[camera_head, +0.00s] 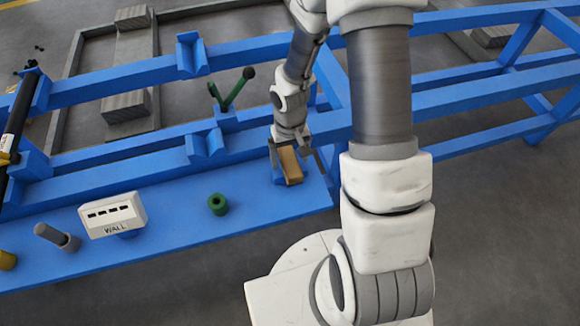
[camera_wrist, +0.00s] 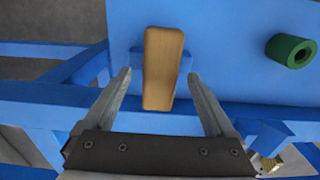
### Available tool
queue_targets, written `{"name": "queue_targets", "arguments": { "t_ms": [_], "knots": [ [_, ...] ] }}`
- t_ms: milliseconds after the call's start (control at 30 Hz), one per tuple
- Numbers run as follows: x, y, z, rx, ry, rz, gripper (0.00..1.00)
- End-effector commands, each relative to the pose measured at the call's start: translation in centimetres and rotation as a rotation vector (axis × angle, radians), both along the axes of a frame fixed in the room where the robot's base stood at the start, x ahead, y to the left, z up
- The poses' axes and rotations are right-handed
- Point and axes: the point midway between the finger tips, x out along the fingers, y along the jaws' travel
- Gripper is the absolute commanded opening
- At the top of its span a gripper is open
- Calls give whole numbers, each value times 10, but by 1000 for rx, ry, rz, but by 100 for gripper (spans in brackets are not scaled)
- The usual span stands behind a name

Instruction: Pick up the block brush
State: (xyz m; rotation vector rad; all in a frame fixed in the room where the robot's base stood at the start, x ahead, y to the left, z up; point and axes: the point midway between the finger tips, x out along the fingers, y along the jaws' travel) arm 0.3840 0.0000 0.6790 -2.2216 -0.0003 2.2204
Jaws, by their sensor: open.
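The block brush (camera_head: 290,166) is a tan wooden block near the right end of the blue shelf. In the wrist view the brush (camera_wrist: 162,68) stands out lengthwise over a small blue support; its bristles cannot be made out. My gripper (camera_head: 298,166) is open above the shelf, with its fingers to either side of the brush. In the wrist view my gripper's fingers (camera_wrist: 159,76) show a clear gap on both sides of the brush. No contact is visible.
A green ring (camera_head: 217,204) sits on the shelf left of the brush. Farther left are a white box marked WALL (camera_head: 112,215) and a grey cylinder (camera_head: 57,237). A green forked piece with a black knob (camera_head: 232,90) rises behind. Blue rails (camera_head: 150,152) run behind the shelf.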

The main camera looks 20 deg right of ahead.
Motion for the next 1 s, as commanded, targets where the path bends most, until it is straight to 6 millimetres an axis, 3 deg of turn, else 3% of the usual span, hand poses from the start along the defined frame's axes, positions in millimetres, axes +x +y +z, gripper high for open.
{"name": "queue_targets", "arguments": {
  "t_ms": [100, 333, 833, 1000],
  "knots": [
    [0, 0, -18, -1, 1, 1, 90],
    [0, 0, -18, -1, 0, 0, 90],
    [0, 0, -18, 0, 0, 0, 2],
    [0, 0, -18, 0, 0, 0, 0]
  ]
}}
